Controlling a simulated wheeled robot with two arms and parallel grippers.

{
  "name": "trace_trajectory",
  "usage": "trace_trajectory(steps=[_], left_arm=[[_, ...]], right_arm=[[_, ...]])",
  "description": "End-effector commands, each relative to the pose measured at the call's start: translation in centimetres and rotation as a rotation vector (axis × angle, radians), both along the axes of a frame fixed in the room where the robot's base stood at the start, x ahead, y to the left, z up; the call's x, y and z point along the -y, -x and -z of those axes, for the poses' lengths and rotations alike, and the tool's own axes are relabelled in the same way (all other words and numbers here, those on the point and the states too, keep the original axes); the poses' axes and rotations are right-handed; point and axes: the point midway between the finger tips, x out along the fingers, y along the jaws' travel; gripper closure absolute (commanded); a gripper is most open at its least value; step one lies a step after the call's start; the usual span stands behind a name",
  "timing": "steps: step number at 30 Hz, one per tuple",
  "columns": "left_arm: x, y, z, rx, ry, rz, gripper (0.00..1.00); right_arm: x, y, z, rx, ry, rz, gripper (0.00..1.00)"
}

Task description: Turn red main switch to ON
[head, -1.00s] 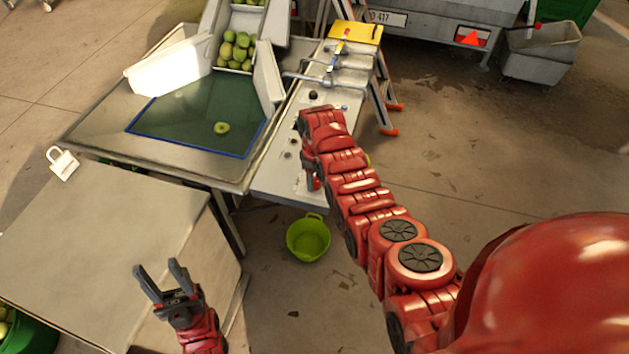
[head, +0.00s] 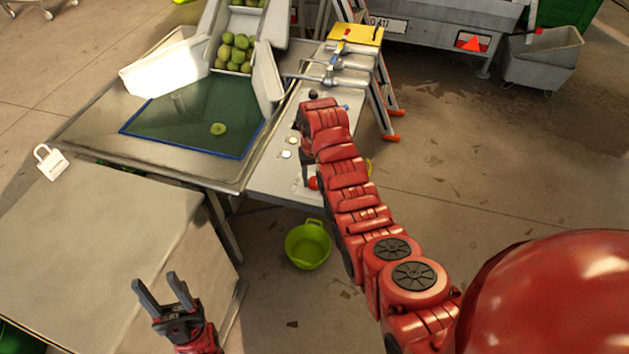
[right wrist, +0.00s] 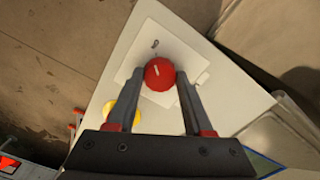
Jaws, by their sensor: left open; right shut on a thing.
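The red main switch (right wrist: 159,75) is a round red knob with a short white line, on a pale square plate (right wrist: 133,68) of the control panel. In the right wrist view my right gripper (right wrist: 157,78) has a finger on each side of the knob and is shut on it. The white line points roughly towards a small dark mark on the plate. In the head view a bit of the red knob (head: 313,184) shows near the panel's front end, beside my right arm, which hides much of it. My left gripper (head: 162,285) is open and empty at the lower left.
A yellow round part (right wrist: 122,108) sits beside the switch, partly behind a finger. Two white-looking buttons (head: 290,147) are further along the panel (head: 268,180). A green bucket (head: 307,245) stands on the floor below. A grey box surface (head: 100,245) lies near my left gripper.

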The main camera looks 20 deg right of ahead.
Motion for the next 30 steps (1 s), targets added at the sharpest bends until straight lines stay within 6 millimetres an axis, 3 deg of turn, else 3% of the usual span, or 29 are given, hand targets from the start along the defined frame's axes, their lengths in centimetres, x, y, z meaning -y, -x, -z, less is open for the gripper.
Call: trace_trajectory(steps=[10,24,25,30], left_arm=[[0.0,0.01,0.84,0.0,0.0,0.0,0.5],[0.0,0.0,0.86,0.0,0.0,0.0,0.5],[0.0,0.0,0.86,0.0,0.0,0.0,0.5],[0.0,0.0,0.86,0.0,0.0,0.0,0.5]], right_arm=[[-0.06,0.09,0.2,-0.003,0.0,0.108,1.0],[-0.05,0.13,0.15,-0.005,-0.001,0.119,1.0],[-0.05,0.13,0.14,-0.004,0.0,0.119,0.45],[-0.05,0.08,0.09,-0.003,0.0,0.119,0.19]])
